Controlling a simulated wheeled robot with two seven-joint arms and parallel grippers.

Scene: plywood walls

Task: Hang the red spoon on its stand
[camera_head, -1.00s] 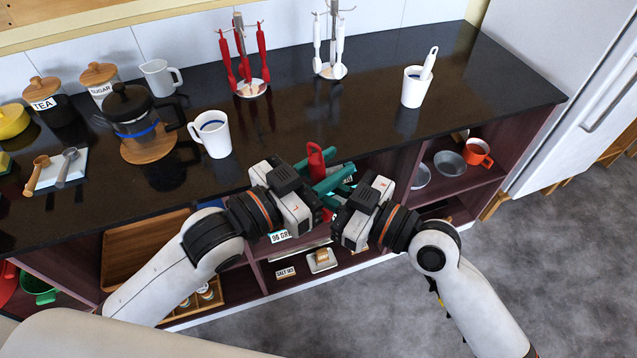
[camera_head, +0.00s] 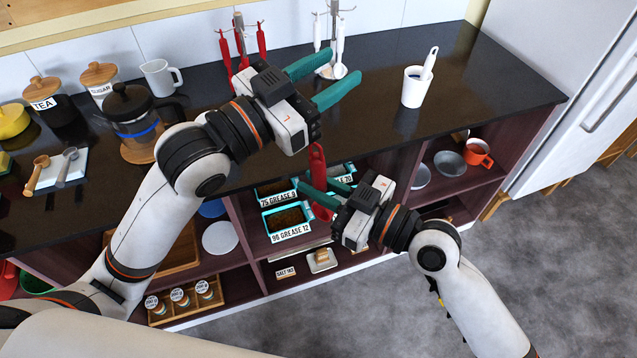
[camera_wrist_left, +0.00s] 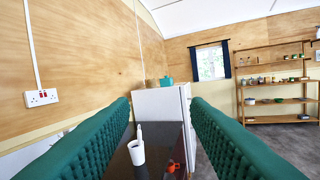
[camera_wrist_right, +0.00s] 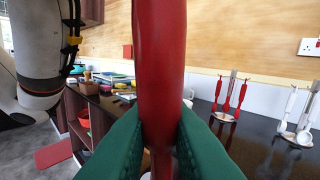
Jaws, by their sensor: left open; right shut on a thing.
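My right gripper (camera_head: 318,192) is shut on the red spoon (camera_head: 317,166) in front of the counter's edge, its upper end pointing up. In the right wrist view the spoon (camera_wrist_right: 160,70) stands upright between the green fingers. The stand with red utensils (camera_head: 240,55) is at the back of the counter, its base hidden behind my left arm. It also shows in the right wrist view (camera_wrist_right: 230,98), right of the spoon. My left gripper (camera_head: 342,68) is open and empty above the counter, pointing right.
A stand with white utensils (camera_head: 337,45) is right of the red one, partly behind my left fingers. A white cup (camera_head: 414,88) holding a white utensil stands farther right. A French press (camera_head: 130,118) and jug (camera_head: 160,77) are at left. Shelves below the counter hold labelled boxes (camera_head: 288,218).

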